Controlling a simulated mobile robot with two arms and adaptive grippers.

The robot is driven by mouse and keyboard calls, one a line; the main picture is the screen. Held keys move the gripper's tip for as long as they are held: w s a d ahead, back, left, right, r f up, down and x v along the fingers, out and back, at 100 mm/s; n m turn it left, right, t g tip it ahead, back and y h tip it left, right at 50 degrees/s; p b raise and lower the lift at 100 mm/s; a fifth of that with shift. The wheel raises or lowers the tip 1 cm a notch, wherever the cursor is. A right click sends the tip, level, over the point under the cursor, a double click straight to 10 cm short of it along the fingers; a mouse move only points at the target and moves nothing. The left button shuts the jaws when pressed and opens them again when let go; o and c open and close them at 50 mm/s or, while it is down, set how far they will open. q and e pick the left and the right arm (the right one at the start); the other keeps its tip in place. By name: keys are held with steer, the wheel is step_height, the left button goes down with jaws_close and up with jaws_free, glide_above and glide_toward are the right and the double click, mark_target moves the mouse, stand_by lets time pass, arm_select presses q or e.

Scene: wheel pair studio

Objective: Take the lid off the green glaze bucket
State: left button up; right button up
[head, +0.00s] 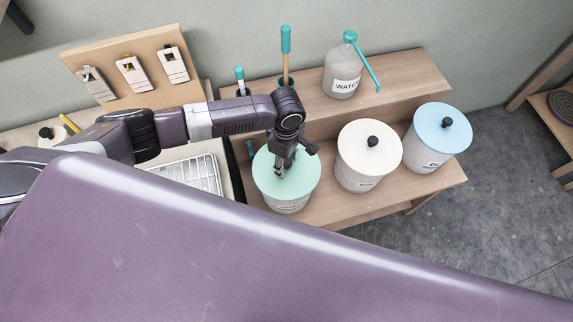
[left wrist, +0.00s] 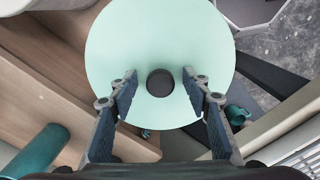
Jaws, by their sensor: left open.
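The green glaze bucket (head: 289,206) stands on the wooden bench at the left of a row of buckets. Its pale green lid (head: 302,180) is on it, and the lid also shows in the left wrist view (left wrist: 160,45). The lid has a dark round knob (left wrist: 160,83) at its middle. My left gripper (head: 281,172) is over the lid, pointing down. In the left wrist view its open fingers (left wrist: 160,77) stand on either side of the knob, with a gap on each side. My right gripper is not in view.
A cream-lidded bucket (head: 366,156) and a blue-lidded bucket (head: 439,137) stand to the right on the bench. A water jug (head: 343,72) and teal-handled tools (head: 286,42) are on the shelf behind. A wire rack (head: 190,174) lies to the left.

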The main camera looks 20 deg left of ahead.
arm_select(q)
jaws_close()
stand_by(0.3)
